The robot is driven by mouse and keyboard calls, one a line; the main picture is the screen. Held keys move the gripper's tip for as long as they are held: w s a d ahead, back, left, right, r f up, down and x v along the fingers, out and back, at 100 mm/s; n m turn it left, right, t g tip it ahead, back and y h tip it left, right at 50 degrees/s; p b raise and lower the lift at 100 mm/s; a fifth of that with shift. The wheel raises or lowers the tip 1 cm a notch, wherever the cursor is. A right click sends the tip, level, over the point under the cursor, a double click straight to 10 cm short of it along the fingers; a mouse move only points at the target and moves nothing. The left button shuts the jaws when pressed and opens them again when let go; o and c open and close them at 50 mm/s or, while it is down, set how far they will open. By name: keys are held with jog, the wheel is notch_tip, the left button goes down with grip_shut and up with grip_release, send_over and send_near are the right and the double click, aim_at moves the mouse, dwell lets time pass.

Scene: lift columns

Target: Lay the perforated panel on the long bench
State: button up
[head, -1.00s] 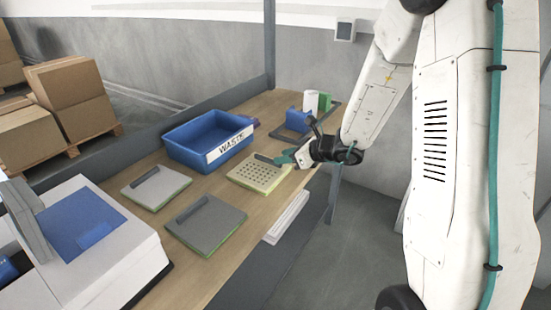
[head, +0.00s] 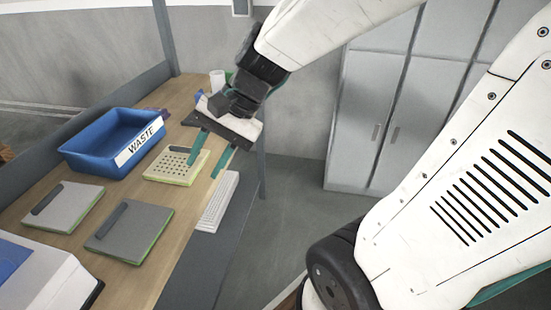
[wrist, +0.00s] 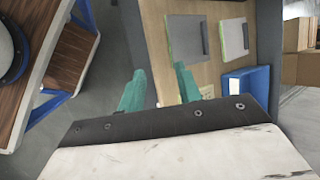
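The perforated panel (head: 172,168) is a pale yellow-green plate with rows of dark holes and a dark bar handle. It lies flat on the wooden-topped bench (head: 148,213), near the right edge. My gripper (head: 204,169) is open and empty, its two teal fingers pointing down over the bench edge. One finger overlaps the panel's right end in the head view; contact cannot be told. I cannot tell which surface is the long bench.
Two plain panels, a light one (head: 64,207) and a dark grey one (head: 130,233), lie on the bench. A blue WASTE bin (head: 88,150) stands behind them. The wrist view shows another wood surface (wrist: 30,50) with blue framing. Grey cabinets (head: 372,120) stand beyond clear floor.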

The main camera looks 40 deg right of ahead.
jog(key=s+d+r+n+h, duration=0.1)
jog(key=s+d+n+h, duration=0.2)
jog(key=s+n, duration=0.1)
jog(key=s+d+r+n+h, duration=0.1)
jog(key=s+d+n+h, duration=0.2)
jog(key=s, duration=0.4)
jog(key=shift+s+d+r+n+h, duration=0.35)
jog(key=shift+n+h, duration=0.25)
jog(key=shift+n, duration=0.5)
